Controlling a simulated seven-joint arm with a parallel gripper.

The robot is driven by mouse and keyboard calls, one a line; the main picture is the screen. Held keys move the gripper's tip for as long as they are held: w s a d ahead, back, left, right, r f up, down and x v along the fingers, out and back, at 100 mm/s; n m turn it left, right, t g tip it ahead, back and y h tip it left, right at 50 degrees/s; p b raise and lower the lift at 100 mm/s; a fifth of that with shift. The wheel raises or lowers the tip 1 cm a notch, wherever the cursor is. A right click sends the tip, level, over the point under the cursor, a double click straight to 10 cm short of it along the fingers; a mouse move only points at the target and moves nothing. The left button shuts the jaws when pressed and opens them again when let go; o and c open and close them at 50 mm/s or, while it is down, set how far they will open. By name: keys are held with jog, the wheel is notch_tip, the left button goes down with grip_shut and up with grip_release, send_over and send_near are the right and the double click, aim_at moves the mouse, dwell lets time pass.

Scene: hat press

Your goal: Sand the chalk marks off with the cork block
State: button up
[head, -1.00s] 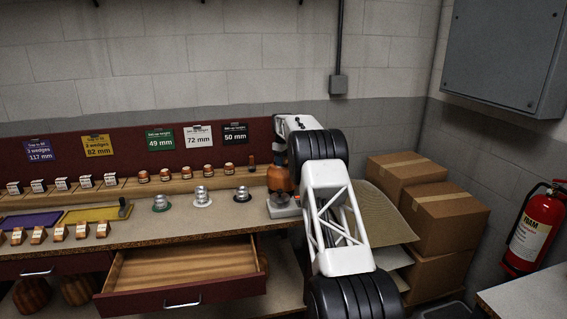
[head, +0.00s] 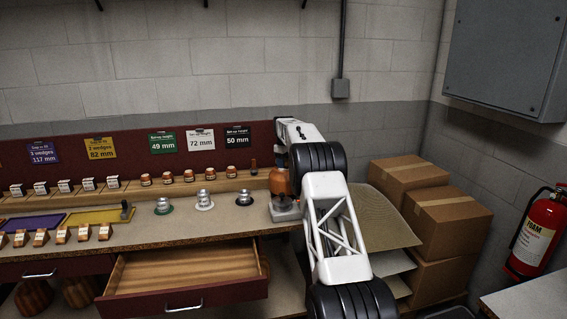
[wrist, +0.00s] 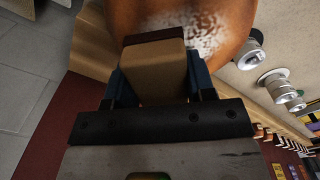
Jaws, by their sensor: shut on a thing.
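My gripper (wrist: 152,88) is shut on the cork block (wrist: 155,70), a tan block with a dark face at its far end. In the wrist view, that end is right against an orange-brown rounded wooden form (wrist: 215,55). White speckled chalk marks (wrist: 205,35) show on the form just right of the block; any under the block are hidden. In the head view the wooden form (head: 280,181) stands on a grey base (head: 284,208) at the bench's right end. There my arm hides the fingers and the block.
Several metal spindles on round bases, one of them (head: 204,200), stand left of the form. An open, empty drawer (head: 185,268) juts out below the bench. Cardboard boxes (head: 445,225) stand at right. The bench top (head: 150,230) before the spindles is clear.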

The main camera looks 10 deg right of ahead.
aim_at(286, 172)
jog(key=shift+s, duration=3.35)
jog(key=shift+a+f, duration=0.1)
jog(key=shift+a, duration=0.2)
jog(key=shift+w, duration=3.8)
jog(key=shift+s, duration=3.9)
notch_tip(286, 172, up, 8)
jog(key=shift+r, duration=0.25)
